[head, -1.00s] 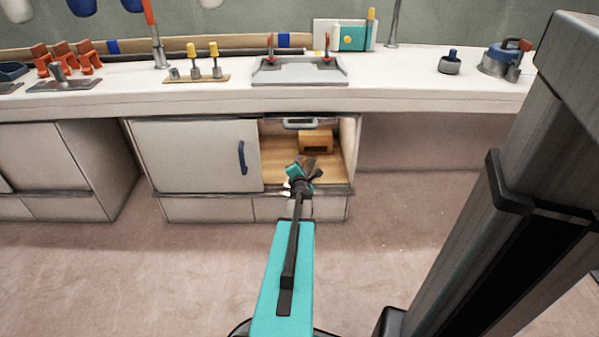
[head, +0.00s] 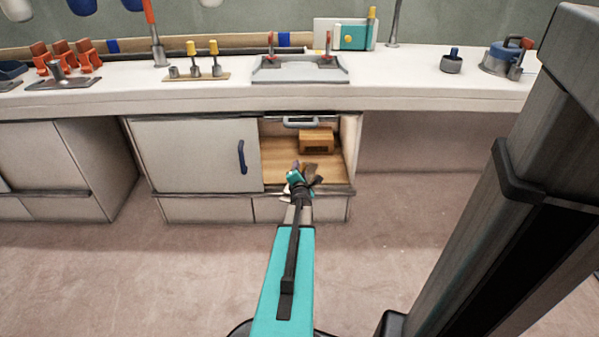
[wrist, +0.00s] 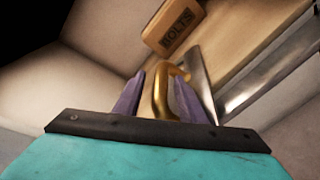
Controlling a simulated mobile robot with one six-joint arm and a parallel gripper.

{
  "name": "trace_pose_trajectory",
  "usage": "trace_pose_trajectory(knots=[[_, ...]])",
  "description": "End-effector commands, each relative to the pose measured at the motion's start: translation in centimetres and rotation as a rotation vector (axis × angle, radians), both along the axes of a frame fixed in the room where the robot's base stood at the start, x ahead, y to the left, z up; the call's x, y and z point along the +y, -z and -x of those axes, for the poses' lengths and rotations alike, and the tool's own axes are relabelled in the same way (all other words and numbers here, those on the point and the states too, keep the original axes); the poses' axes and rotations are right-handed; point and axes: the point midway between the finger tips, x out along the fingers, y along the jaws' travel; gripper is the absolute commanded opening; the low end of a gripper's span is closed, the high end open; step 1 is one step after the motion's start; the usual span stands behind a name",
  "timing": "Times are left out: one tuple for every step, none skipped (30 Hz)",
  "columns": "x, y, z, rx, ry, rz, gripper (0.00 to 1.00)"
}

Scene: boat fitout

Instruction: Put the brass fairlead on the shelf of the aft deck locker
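The brass fairlead (wrist: 160,92) shows in the wrist view as a curved golden piece between the two purple fingers of my gripper (wrist: 158,98). The fingers appear closed on it. In the head view my gripper (head: 300,178) is at the front edge of the locker's open compartment; the fairlead cannot be made out there. The aft deck locker (head: 190,155) is a white cabinet under the counter. Its wooden shelf (head: 280,152) is visible through the open right side, and also in the wrist view (wrist: 222,45).
A brown box marked BOLTS (head: 316,140) stands at the back of the shelf; it also shows in the wrist view (wrist: 174,27). A closed door with a blue handle (head: 242,157) covers the left side. The counter (head: 400,95) overhangs the opening. Shelf left of the box looks clear.

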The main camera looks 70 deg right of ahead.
Motion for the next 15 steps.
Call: trace_pose_trajectory(knots=[[-0.07,0.00,0.08,0.000,0.001,0.000,0.36],[-0.09,-0.01,0.09,0.000,0.001,0.000,0.36],[-0.09,0.00,0.09,0.000,0.001,0.000,0.36],[-0.10,-0.01,0.10,0.000,0.001,0.000,0.36],[-0.10,-0.02,0.09,0.000,0.001,0.000,0.36],[-0.10,-0.02,0.09,0.000,0.001,0.000,0.36],[-0.09,-0.02,0.10,0.000,0.001,0.000,0.36],[-0.09,-0.04,0.09,0.000,0.001,0.000,0.36],[-0.09,-0.08,0.10,0.000,0.001,0.000,0.36],[-0.10,-0.11,0.10,0.000,0.001,0.000,0.36],[-0.09,-0.16,0.09,0.000,0.001,0.000,0.36],[-0.10,-0.25,0.10,0.000,0.001,0.000,0.36],[-0.09,-0.32,0.09,-0.001,0.002,-0.001,0.36],[-0.04,-0.37,0.11,-0.001,0.002,-0.001,0.36],[0.26,-0.36,0.23,-0.001,0.002,-0.001,0.36]])
